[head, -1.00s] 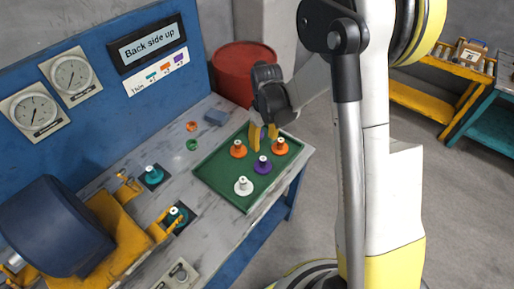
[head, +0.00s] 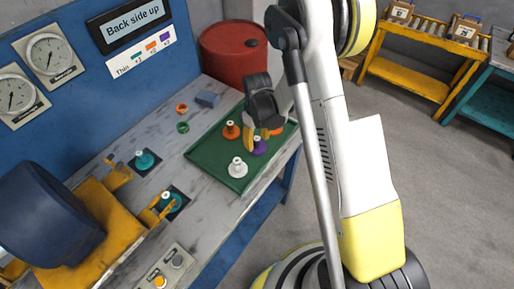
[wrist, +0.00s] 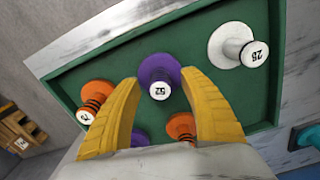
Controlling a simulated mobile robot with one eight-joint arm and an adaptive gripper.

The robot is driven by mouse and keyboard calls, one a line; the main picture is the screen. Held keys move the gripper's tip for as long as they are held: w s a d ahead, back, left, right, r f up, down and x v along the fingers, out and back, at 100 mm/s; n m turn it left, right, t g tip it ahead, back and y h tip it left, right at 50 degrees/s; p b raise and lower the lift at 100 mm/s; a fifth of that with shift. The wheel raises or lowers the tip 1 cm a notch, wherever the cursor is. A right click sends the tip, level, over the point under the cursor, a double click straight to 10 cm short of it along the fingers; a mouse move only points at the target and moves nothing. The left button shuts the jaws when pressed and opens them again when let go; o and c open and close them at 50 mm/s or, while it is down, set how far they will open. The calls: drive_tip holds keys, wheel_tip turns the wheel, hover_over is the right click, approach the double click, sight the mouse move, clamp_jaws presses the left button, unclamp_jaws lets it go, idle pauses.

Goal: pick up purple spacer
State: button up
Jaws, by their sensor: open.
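A purple spacer (head: 259,147) with a pale top stands upright on the green tray (head: 208,155), on the workbench. In the wrist view the purple spacer (wrist: 160,76), its top marked 52, lies between and just ahead of the yellow fingertips. My gripper (head: 249,139) hangs over the tray beside it. In the wrist view my gripper (wrist: 160,88) is open, with nothing held between its fingers. A second purple spacer (wrist: 140,137) shows nearer the palm, partly hidden by the gripper.
A white spacer (head: 238,169) and orange spacers (head: 231,131) (head: 275,131) stand close by on the tray. A red barrel (head: 235,55) stands behind.

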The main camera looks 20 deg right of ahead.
sight(260, 138)
clamp_jaws()
drive_tip(key=shift+r, duration=0.1)
drive_tip(key=shift+r+p, duration=0.35)
drive_tip(key=shift+r, duration=0.15)
drive_tip(key=r+p, duration=0.1)
drive_tip(key=r, duration=0.1)
drive_tip(key=d+r, duration=0.1)
drive_tip(key=r, duration=0.1)
drive_tip(key=shift+s+p, duration=0.2)
drive_tip(key=shift+p, duration=0.2)
drive_tip(key=s+d+r+p, duration=0.2)
drive_tip(key=d+r, duration=0.4)
drive_tip(key=d, duration=0.4)
drive_tip(key=shift+s+p, duration=0.4)
drive_tip(key=shift+s, duration=0.5)
drive_tip(key=shift+f, duration=0.1)
